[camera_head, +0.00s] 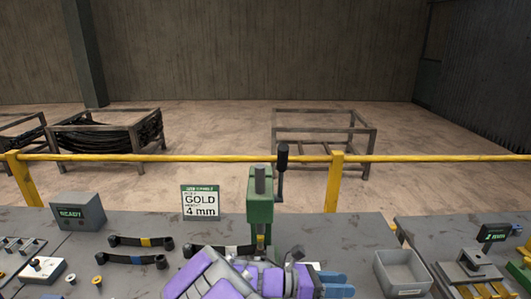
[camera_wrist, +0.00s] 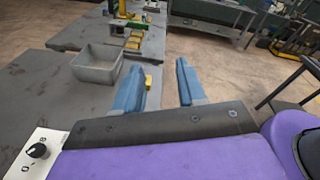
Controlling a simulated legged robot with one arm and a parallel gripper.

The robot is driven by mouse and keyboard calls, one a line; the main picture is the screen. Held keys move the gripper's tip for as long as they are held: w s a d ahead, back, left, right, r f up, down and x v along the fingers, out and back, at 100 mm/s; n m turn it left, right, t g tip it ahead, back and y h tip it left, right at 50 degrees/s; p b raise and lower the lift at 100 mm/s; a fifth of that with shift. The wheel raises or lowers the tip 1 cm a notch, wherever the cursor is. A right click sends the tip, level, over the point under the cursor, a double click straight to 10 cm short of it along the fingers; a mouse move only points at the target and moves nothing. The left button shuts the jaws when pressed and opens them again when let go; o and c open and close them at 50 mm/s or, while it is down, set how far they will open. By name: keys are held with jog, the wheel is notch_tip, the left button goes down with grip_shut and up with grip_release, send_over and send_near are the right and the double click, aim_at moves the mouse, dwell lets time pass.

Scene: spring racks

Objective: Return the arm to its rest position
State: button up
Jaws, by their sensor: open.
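My arm is purple and lies low across the front of the bench in the head view. My gripper (camera_head: 340,284) has blue fingers that point to the right there, just left of a grey bin. In the wrist view my gripper (camera_wrist: 157,78) has its two fingers well apart with nothing held between them. The grey bin (camera_wrist: 97,72) is to the left of the fingers in that view, apart from them. The lower part of my arm is cut off by the bottom of the head view.
A green press (camera_head: 260,200) with a black-handled lever (camera_head: 282,165) stands just behind my arm. Dark leaf springs (camera_head: 140,241) lie to the left, near a READY box (camera_head: 78,211) and a GOLD 4 mm sign (camera_head: 201,202). A yellow rail (camera_head: 420,158) runs behind the bench.

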jog(key=s+d+r+m+g+y, duration=0.1)
jog(key=s+d+m+g+y, duration=0.2)
jog(key=s+m, duration=0.4)
jog(key=s+d+m+g+y, duration=0.2)
jog(key=s+d+m+y, duration=0.25)
jog(key=s, duration=0.45)
jog(key=s+a+m+t+y, duration=0.2)
jog(key=s+a+m+y, duration=0.7)
jog(key=s, duration=0.3)
jog(key=shift+s+a+f+m+t, duration=0.25)
jog(key=shift+a+f+m+t, duration=0.1)
jog(key=shift+a+m, duration=0.45)
